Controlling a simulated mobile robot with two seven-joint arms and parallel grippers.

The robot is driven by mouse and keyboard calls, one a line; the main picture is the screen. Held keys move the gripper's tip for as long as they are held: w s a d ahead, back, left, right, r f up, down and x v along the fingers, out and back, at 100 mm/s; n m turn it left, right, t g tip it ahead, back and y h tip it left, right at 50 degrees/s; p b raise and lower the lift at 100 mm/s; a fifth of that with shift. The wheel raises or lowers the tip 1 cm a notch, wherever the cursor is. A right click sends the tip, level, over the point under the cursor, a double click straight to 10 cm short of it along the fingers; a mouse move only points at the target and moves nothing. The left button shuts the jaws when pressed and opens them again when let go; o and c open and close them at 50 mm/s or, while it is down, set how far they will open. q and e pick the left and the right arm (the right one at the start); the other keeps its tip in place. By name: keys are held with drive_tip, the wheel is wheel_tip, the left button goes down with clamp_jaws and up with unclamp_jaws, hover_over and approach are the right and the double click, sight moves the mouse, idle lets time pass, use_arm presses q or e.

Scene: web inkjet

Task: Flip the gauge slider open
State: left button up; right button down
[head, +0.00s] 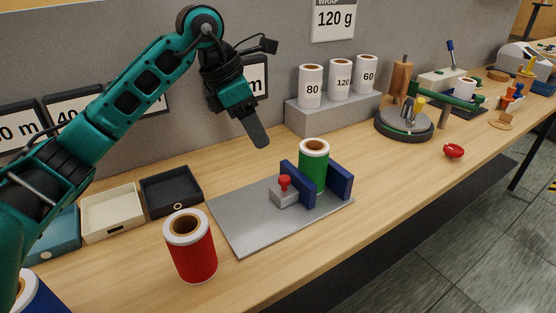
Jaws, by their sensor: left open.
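The gauge appears to be a grey metal plate (245,232) on the bench with two upright dark blue plates, a nearer one (297,184) and a farther one (340,180). A small grey block with a red knob (284,184) sits beside the nearer blue plate; it may be the slider. A green roll (314,165) stands upright between the blue plates, its lower part partly hidden. My left gripper (256,130) is open and empty, pointing down above and behind the gauge, apart from it. Only one finger shows clearly. My right gripper is out of view.
A red roll (190,250) stands left of the plate, near the front. Black (197,194) and cream (112,229) trays lie behind it. White rolls labelled 80, 120 and 60 stand on a grey step (310,122). A round turntable (404,128) and red clip-like object (453,151) are right.

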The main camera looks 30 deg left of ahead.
sight(283, 178)
use_arm(q)
drive_tip(key=b+x, duration=0.1)
drive_tip(key=x, duration=1.1)
drive_tip(key=shift+w+d+f, duration=0.15)
drive_tip(key=shift+f, duration=0.2)
drive_tip(key=shift+c, duration=0.5)
clamp_jaws()
